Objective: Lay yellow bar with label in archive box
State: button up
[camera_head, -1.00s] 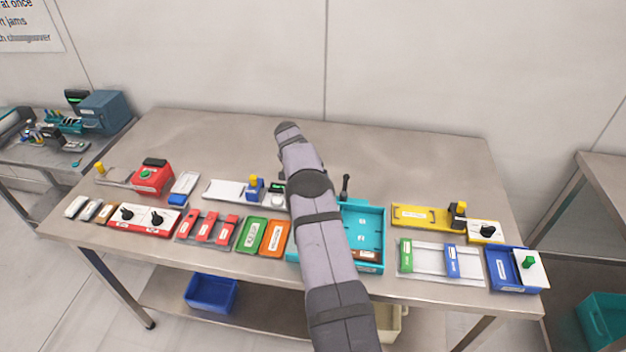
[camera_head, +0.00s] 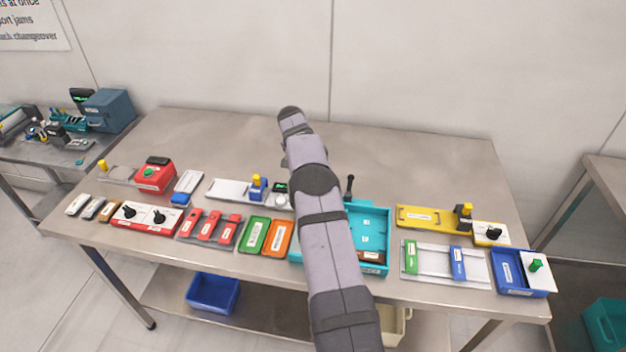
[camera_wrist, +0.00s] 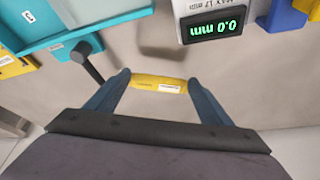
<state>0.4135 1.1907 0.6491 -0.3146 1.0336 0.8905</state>
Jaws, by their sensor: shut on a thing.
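A yellow bar (camera_wrist: 158,85) with a white label is held crosswise between the two blue-grey fingers of my gripper (camera_wrist: 157,86) in the wrist view. The bar appears to be above the grey tabletop. A teal box (camera_head: 383,225) with labelled compartments stands right of my arm in the head view. Its edge also shows at the upper left of the wrist view (camera_wrist: 100,15). I cannot read whether this is the archive box. My arm hides the gripper, the bar and part of the teal box in the head view.
A gauge (camera_wrist: 212,28) reading 0.0 mm lies ahead in the wrist view. A black-knobbed lever (camera_wrist: 88,58) stands beside the teal box. A yellow tray (camera_head: 432,218) and a blue box (camera_head: 509,271) are farther right. The back of the table (camera_head: 400,150) is clear.

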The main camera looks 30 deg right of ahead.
notch_tip(320, 180, up, 6)
jog(key=shift+b, duration=0.3)
